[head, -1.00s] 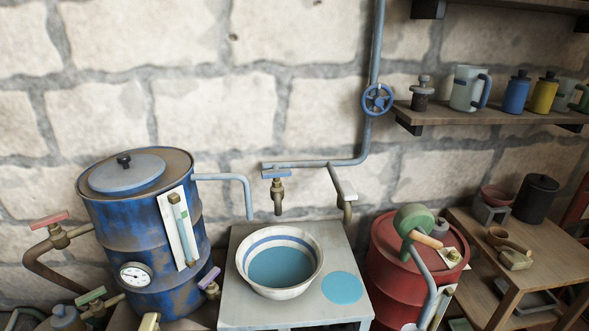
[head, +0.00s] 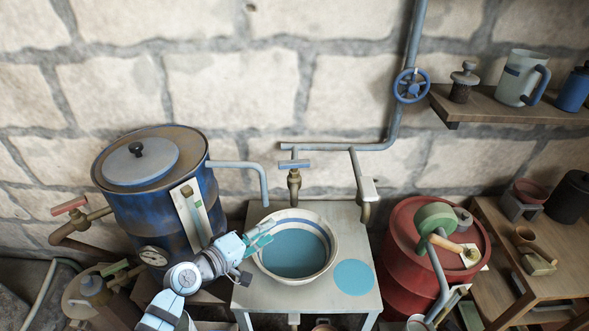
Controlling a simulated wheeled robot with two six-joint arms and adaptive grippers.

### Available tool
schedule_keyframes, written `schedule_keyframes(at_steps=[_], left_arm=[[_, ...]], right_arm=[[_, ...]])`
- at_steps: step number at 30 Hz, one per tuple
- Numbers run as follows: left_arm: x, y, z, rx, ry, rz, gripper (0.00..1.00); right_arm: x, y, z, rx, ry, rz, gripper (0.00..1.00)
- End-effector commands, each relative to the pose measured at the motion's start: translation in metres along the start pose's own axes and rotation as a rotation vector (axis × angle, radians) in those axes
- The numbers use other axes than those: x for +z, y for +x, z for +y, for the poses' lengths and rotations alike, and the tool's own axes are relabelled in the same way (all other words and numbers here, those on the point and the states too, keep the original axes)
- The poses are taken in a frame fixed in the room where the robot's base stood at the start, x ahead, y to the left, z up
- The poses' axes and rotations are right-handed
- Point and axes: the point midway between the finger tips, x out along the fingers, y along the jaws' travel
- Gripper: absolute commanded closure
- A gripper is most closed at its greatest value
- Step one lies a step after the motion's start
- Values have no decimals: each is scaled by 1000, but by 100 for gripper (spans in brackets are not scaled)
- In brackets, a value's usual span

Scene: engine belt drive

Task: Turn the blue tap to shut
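The blue tap (head: 294,164) has a flat blue bar handle on a brass body. It stands on the wall pipe above and behind the bowl. Its bar lies crosswise, roughly level in the head view. My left gripper (head: 268,233) is at the left rim of the bowl, below and to the left of the tap and apart from it. Its teal fingers look spread, with nothing between them. My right gripper is not in view.
A white bowl (head: 320,227) with blue water stands on a grey table (head: 352,305). A blue barrel (head: 150,222) with a spout pipe (head: 240,164) is left of the tap. A blue wheel valve (head: 411,86) is above right. A red barrel (head: 405,250) stands right.

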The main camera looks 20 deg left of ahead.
Motion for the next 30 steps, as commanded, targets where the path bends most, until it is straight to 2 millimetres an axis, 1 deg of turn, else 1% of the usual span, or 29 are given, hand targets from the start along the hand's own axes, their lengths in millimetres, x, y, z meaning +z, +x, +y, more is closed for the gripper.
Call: schedule_keyframes(at_steps=[1,3,4,6,8,11,15,18,21,25,30], left_arm=[[-23,3,33,82,-83,31,67],[-46,3,65,174,-190,59,67],[-52,4,74,201,-221,66,67],[-61,7,85,234,-263,75,67],[-63,14,88,241,-273,77,67],[-63,33,92,241,-274,75,67],[-67,73,99,240,-272,75,67],[-70,98,103,238,-272,75,67],[-71,118,107,237,-269,74,67],[-73,135,110,235,-268,75,67],[-74,144,114,234,-268,73,67]], right_arm=[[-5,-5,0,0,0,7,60],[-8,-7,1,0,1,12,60],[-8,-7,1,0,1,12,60],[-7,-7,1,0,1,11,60],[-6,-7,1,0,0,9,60],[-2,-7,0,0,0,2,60],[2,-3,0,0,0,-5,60],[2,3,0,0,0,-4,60],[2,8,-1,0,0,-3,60],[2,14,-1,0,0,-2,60],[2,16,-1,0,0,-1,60]])
